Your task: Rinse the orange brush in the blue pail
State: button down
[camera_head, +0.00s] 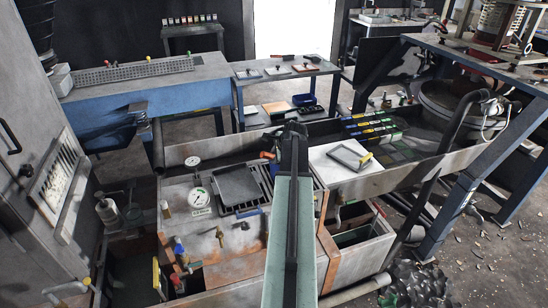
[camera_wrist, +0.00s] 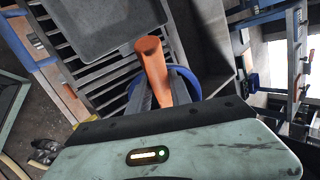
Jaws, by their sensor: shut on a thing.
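The orange brush (camera_wrist: 151,65) is between the two jaws of my gripper (camera_wrist: 158,92) in the wrist view, with its round orange end pointing away from my wrist. A bit of orange (camera_head: 267,155) also shows beside the dark end of my arm in the head view. The blue pail's rim (camera_wrist: 191,82) curves around behind the jaws and brush in the wrist view. Most of the pail is hidden by my gripper, so I cannot tell whether the brush is inside it or above it. My arm hides the jaws in the head view.
A dark flat tray (camera_wrist: 100,22) on a slatted grate (camera_wrist: 75,75) lies close to the brush. A white board (camera_head: 343,167) with a dark frame is right of my arm. A pressure gauge (camera_head: 198,198) and several valves stand to the left.

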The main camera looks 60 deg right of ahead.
jog(key=shift+a, duration=0.1)
jog(key=shift+a, duration=0.55)
jog(key=shift+d, duration=1.25)
jog(key=shift+a, duration=0.1)
jog(key=shift+a, duration=1.15)
